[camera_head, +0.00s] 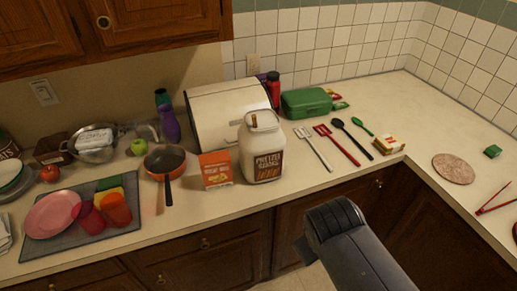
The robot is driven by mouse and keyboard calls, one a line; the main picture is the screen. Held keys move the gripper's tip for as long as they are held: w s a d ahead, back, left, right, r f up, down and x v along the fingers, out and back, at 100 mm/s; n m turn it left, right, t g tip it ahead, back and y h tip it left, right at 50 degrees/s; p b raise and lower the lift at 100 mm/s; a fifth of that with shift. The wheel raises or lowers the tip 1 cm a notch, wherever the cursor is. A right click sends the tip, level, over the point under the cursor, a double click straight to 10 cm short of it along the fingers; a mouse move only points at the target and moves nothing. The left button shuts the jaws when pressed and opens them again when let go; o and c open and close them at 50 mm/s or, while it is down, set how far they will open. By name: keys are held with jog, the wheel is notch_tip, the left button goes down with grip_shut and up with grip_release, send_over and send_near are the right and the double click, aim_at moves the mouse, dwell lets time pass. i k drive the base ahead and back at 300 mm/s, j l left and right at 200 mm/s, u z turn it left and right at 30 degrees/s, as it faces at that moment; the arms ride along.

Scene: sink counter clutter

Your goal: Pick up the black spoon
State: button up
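The black spoon (355,141) lies flat on the counter, right of the middle in the head view. Its bowl points to the back left and its handle runs toward the front edge. It lies between a red slotted spatula (338,146) and a small green spoon (362,127), apart from both. My dark arm shows at the bottom centre, in front of the counter. My gripper's fingers cannot be made out, and nothing covers the spoon.
A white spatula (314,149), a pretzel jar (262,152) and a green case (306,103) stand or lie left of the spoon. A small food packet (388,145) lies close to its handle end. A round cork-like mat (453,169) is farther right, with bare counter around it.

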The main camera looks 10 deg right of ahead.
aim_at(338, 123)
jog(key=i+l+z, duration=0.35)
jog(key=i+l, duration=0.55)
